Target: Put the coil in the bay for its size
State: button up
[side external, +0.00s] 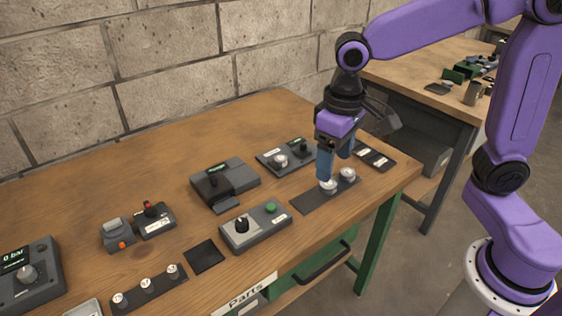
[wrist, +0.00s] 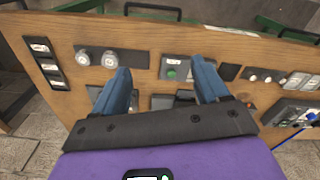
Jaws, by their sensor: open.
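Two short silvery round pieces stand on a dark strip (side external: 308,202): one nearer the front (side external: 329,187) and one behind it (side external: 347,174). They also show in the wrist view, at upper left (wrist: 109,58) and further left (wrist: 80,58). I cannot tell for sure which piece is the coil. A dark plate with several white-labelled slots (side external: 375,155) lies at the table's right end; it may hold the bays. My gripper (side external: 334,168) is open with blue fingers spread, low over the strip. In the wrist view nothing shows gripped between the fingers (wrist: 163,80).
A control box with a black knob and green button (side external: 255,228) stands left of the strip. A dark stepped device (side external: 224,185) and a panel with a silver knob (side external: 285,155) are behind. A black square mat (side external: 204,256) lies at the front. Bare wood surrounds them.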

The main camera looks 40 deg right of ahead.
jog(key=w+a+m, duration=0.1)
jog(key=w+m, duration=0.4)
jog(key=w, duration=0.5)
jog(key=m+h, duration=0.1)
jog(key=m, duration=1.3)
send_over(281, 158)
jog(key=f, duration=1.6)
jog(key=shift+w+a+f, duration=0.1)
jog(key=shift+w+a, duration=0.1)
jog(key=shift+w, duration=0.15)
jog(key=shift+s+d+f, duration=0.1)
jog(key=shift+s+f, duration=0.1)
jog(key=shift+f, duration=1.15)
jog(key=shift+s+f, duration=0.15)
jog(key=shift+f, duration=1.2)
jog(key=shift+r, duration=0.1)
jog(key=c, duration=1.3)
